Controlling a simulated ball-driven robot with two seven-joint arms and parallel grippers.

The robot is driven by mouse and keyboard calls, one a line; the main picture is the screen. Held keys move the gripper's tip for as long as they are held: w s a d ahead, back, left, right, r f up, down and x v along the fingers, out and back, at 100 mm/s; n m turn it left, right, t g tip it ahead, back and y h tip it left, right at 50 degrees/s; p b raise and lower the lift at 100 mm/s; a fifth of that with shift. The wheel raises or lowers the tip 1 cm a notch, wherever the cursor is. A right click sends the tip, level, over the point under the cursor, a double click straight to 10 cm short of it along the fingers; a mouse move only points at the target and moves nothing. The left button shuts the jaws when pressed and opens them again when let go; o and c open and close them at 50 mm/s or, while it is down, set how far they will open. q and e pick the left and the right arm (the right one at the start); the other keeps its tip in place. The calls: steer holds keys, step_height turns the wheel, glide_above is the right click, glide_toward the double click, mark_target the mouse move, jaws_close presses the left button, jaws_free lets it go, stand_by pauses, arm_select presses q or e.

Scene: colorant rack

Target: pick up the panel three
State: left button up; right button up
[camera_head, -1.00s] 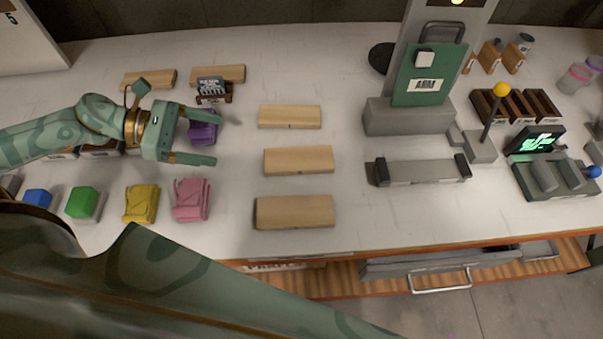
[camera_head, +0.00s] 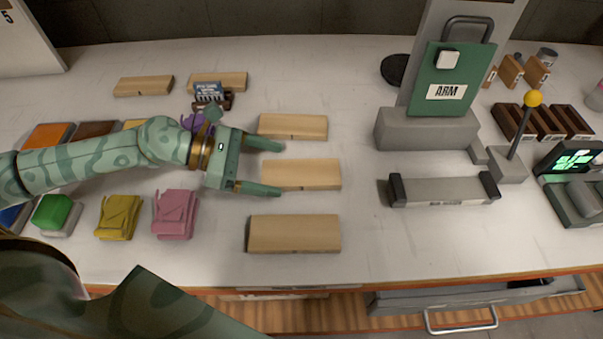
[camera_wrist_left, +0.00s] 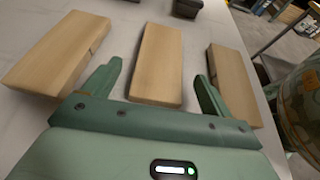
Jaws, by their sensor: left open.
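Several plain wooden panels lie flat on the white table; I see no number that marks panel three. Three lie in a column: a far one (camera_head: 293,126), a middle one (camera_head: 306,174) and a near one (camera_head: 295,233). My left gripper (camera_head: 279,168) is open and empty, its fingers reaching from the left over the middle panel's left end. In the left wrist view the middle panel (camera_wrist_left: 158,62) lies between and ahead of the open fingers (camera_wrist_left: 158,80), with a panel (camera_wrist_left: 58,52) to the left and another (camera_wrist_left: 235,85) to the right. My right gripper is not in view.
Two more wooden panels (camera_head: 145,85) (camera_head: 218,82) lie at the back left. A grey holder (camera_head: 445,191) and a green ARM board (camera_head: 445,80) stand right, beyond clear table.

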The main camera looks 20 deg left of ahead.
mark_target(291, 172)
arm_select(q)
steer(key=x, duration=0.3)
steer(key=shift+w+d+f, duration=0.1)
steer(key=shift+d, duration=0.15)
steer(key=c, duration=1.1)
steer(key=shift+c, duration=0.2)
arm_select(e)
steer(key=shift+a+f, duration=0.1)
